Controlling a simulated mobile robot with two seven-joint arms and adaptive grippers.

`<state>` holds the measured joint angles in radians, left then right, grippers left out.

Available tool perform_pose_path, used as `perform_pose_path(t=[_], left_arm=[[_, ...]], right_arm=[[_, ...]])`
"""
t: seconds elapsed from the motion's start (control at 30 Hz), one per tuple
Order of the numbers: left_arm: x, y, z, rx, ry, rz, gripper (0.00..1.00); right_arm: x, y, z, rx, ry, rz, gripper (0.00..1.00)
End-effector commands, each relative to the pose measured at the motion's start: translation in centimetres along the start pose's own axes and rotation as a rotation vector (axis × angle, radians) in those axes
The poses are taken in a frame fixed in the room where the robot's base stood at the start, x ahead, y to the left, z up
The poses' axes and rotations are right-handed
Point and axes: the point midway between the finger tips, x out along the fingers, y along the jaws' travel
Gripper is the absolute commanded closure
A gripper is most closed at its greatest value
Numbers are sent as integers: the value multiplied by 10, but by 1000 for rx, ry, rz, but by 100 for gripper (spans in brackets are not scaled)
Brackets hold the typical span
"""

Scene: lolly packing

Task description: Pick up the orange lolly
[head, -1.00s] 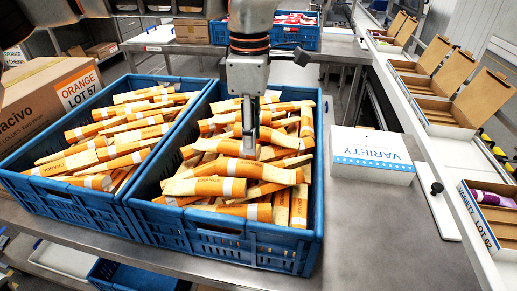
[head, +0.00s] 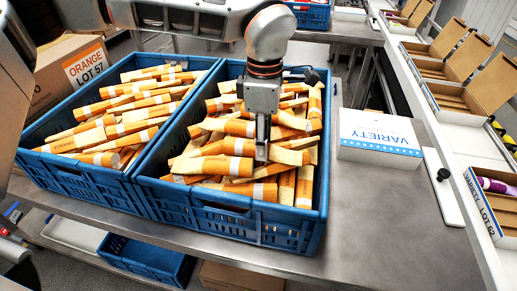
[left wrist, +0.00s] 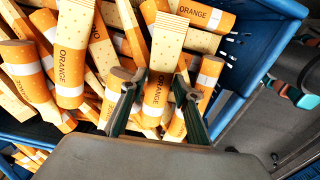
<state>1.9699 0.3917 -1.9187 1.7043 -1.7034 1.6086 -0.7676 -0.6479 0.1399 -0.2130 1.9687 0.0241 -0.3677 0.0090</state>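Orange lollies in orange-and-cream wrappers with white bands fill the right blue crate (head: 225,216). One labelled lolly (head: 210,164) lies on top at the front. My left gripper (head: 262,150) points down into this crate, among the top lollies. In the left wrist view its two fingers (left wrist: 159,82) are apart, on either side of an orange lolly (left wrist: 162,62) whose label faces the camera. I cannot tell whether either finger touches it. The lower parts of the lollies are hidden by the pile and the gripper body. My right gripper is not seen.
A second blue crate (head: 58,182) of orange lollies stands against the left side. A white VARIETY box (head: 378,138) sits on the bench to the right. Open brown boxes (head: 440,95) line the rail at right, one holding a purple item (head: 497,186). The bench front right is clear.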

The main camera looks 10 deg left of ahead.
Motion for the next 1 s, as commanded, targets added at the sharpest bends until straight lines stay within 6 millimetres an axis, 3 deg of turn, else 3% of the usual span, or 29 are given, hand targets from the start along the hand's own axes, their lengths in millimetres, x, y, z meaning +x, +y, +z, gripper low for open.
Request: perform_pose_path(t=[0.03,0.13,0.17,0.47,0.67,0.87,1.0], left_arm=[[0,0,0,0,0,0,69],[0,0,0,0,0,0,95],[0,0,0,0,0,0,96],[-1,0,0,0,0,1,96],[-12,1,0,-1,0,4,96],[-44,1,0,-1,-1,5,96],[-82,1,0,-3,-2,6,96]], right_arm=[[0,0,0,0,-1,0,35],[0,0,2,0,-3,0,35],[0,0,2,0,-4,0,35],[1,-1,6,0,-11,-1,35],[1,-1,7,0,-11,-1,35],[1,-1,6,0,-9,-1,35],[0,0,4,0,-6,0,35]])
